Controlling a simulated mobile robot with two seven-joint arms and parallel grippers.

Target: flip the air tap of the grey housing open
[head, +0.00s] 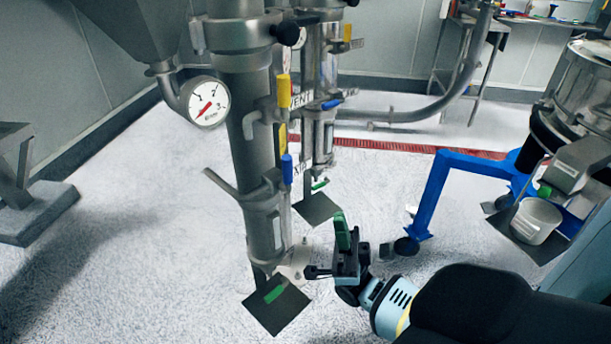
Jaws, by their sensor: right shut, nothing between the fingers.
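The blue one looks like the air tap, but the label is not legible. My right gripper (341,218) has green fingers pointing up, shut and empty. It is below and right of the blue lever, apart from it. My left gripper is not in view.
A second column (322,70) with its own levers stands just behind. A blue stand (432,195) and a metal machine with a white cup (537,220) are at right. A dark plate (277,306) lies under the housing.

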